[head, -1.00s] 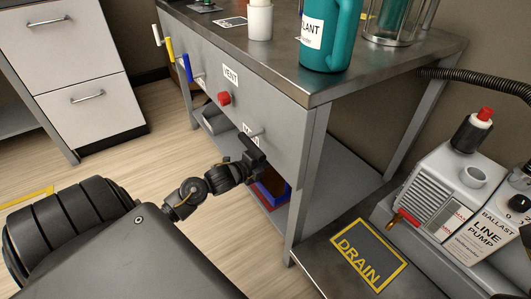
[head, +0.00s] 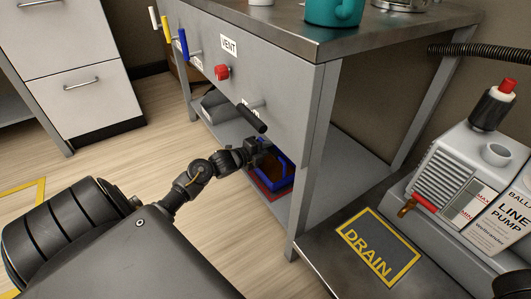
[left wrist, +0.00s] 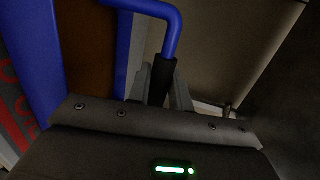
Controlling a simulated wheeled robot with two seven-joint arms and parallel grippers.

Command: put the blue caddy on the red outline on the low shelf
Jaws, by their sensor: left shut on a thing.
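The blue caddy (head: 285,172), an open tray with a brown inside, is at the low shelf (head: 350,168) beneath the grey panel. Parts of the red outline (head: 262,187) show at its left and front edges. I cannot tell whether the caddy touches the shelf. My left gripper (head: 258,149) reaches in under the panel and is shut on the caddy's handle. In the left wrist view the fingers close around the dark grip (left wrist: 163,78) of the blue bent handle (left wrist: 172,30). My right gripper is not in view.
The panel above carries a black bar handle (head: 251,118), a red knob (head: 222,72) and several coloured levers. A table leg (head: 312,160) stands right of the caddy. A grey object (head: 218,105) lies farther left on the shelf. The line pump (head: 460,180) stands at right.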

